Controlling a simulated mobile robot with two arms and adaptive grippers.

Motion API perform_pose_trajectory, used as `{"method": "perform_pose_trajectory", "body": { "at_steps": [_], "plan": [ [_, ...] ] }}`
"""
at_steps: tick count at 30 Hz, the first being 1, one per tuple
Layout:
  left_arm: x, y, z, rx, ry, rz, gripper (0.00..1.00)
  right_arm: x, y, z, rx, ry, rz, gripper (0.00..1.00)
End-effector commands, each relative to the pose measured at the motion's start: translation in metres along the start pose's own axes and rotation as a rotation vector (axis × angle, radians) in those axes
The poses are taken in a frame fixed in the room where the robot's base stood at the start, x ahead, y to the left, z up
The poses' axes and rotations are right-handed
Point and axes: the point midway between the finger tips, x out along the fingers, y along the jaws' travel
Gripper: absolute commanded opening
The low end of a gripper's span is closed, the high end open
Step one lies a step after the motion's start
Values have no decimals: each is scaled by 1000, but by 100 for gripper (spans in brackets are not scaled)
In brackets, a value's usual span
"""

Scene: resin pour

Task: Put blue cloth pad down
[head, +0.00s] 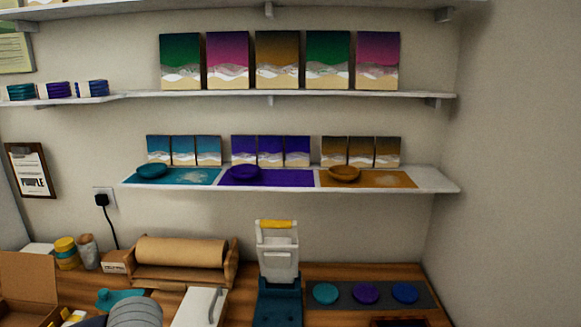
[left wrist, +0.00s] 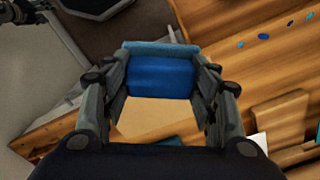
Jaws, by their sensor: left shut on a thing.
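The blue cloth pad (left wrist: 160,78) shows in the left wrist view as a folded blue block with a lighter blue strip along its far edge. My left gripper (left wrist: 162,84) is shut on it, one finger at each side. A tan surface (left wrist: 150,116) shows below the pad; I cannot tell how far below. I cannot make out the pad or the left fingertips in the head view. My right gripper is in neither view.
In the head view, a wooden worktop (head: 338,316) carries a brown paper roll (head: 180,252), an open cardboard box (head: 28,278), a white-and-teal device (head: 278,270) and a dark mat (head: 344,287) with three coloured discs. Shelves with pictures hang above.

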Motion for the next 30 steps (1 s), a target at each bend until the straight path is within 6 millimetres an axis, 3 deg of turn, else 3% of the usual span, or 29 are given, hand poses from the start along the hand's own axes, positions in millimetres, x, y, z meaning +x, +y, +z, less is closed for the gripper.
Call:
{"method": "perform_pose_trajectory", "body": {
  "at_steps": [9,18,25,30],
  "plan": [
    [-31,2,-2,-424,1,-7,26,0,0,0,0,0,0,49],
    [-41,3,-1,-573,-1,-9,26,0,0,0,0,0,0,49],
    [-36,5,-4,-571,-2,-10,26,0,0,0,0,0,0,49],
    [-9,21,-14,-546,-6,-12,26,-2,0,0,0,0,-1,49]
  ]
}}
